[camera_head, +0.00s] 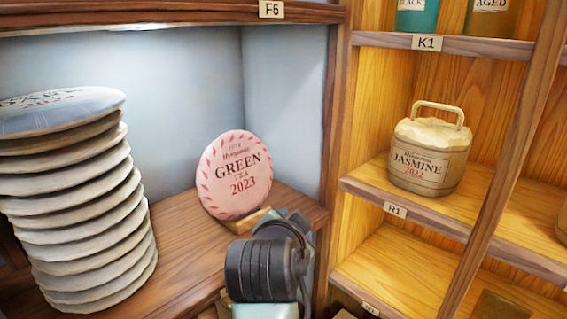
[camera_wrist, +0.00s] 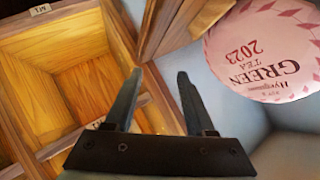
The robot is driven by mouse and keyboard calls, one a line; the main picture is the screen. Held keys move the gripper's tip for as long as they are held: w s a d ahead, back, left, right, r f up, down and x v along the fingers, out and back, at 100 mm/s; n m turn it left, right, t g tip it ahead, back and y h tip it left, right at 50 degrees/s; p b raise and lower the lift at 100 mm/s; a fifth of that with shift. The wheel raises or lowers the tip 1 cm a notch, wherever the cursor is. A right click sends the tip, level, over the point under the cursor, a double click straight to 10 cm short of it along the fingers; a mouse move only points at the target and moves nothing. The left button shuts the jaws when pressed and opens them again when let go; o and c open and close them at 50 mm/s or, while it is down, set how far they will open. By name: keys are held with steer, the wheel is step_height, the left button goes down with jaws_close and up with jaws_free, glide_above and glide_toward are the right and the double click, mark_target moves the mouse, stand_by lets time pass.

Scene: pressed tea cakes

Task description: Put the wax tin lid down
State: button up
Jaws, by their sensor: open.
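My gripper (camera_wrist: 157,74) is open in the wrist view, its two fingers apart with nothing between them. In the head view my dark wrist is at the lower middle, in front of the wooden shelf, and the fingers cannot be made out. I see no loose wax tin lid in either view. A cream jasmine container (camera_head: 425,165) with an uneven, waxy-looking top and a loop handle stands upright on the right-hand shelf. I cannot tell whether its top is a separate lid. It is apart from my gripper.
A round pink green-tea cake (camera_head: 236,174) leans upright on a small wooden stand (camera_head: 247,220); it also shows in the wrist view (camera_wrist: 262,50). A tall stack of pale discs (camera_head: 85,215) stands at left. The M1 compartment (camera_wrist: 70,65) looks empty. Wooden dividers separate compartments.

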steer(key=s+a+r+n+t+y, duration=0.15)
steer(key=r+t, duration=0.25)
steer(key=r, duration=0.5)
steer(key=s+r+n+t, duration=0.3)
steer(key=r, duration=0.6)
steer(key=s+r+n+t, duration=0.5)
steer(key=s+r+t, duration=0.3)
steer(key=s+r, duration=0.8)
steer(key=shift+a+r+y, duration=0.15)
steer(key=shift+r+y, duration=0.2)
steer(key=shift+y, duration=0.1)
